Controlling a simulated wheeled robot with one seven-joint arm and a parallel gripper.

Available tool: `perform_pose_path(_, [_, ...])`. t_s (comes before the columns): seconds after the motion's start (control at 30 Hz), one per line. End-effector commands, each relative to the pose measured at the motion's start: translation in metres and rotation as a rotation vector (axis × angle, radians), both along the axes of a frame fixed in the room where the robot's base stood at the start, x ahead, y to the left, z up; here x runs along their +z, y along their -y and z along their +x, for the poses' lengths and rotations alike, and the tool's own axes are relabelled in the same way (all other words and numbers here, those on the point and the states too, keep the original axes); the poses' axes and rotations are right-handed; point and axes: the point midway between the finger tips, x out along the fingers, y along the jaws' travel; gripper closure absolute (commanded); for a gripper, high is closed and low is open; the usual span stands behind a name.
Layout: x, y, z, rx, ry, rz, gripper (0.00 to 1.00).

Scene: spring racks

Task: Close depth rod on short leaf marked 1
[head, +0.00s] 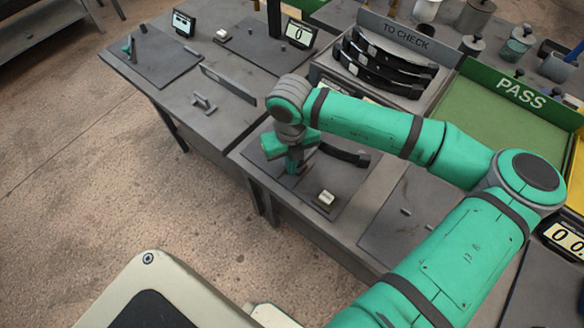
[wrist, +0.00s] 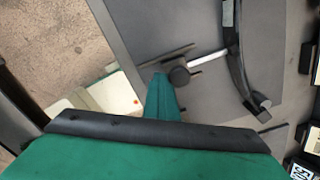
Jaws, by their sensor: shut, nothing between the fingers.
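A dark curved leaf (head: 345,154) lies on a grey plate (head: 345,183); it also shows in the wrist view (wrist: 236,60). I cannot read a mark on it. In the wrist view a pale rod (wrist: 207,60) runs from a dark round knob (wrist: 180,76) to the leaf's inner side; the rod's end appears to meet the leaf, but I cannot tell if it touches. My gripper (head: 292,168) is shut and empty, pointing down over the plate's left part. Its green finger (wrist: 163,98) is right beside the knob in the wrist view. The arm hides part of the fixture in the head view.
Behind are a TO CHECK rack (head: 397,32) with several dark leaves and a green PASS tray (head: 500,95). Other gauge plates stand on the left bench (head: 180,88).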

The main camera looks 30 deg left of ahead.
Motion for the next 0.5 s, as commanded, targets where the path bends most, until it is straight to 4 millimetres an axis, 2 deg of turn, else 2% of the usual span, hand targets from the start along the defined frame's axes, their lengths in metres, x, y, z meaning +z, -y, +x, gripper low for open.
perform_pose_path(0.5, [0.026, 0.0, -0.001, 0.001, -0.001, 0.001, 1.0])
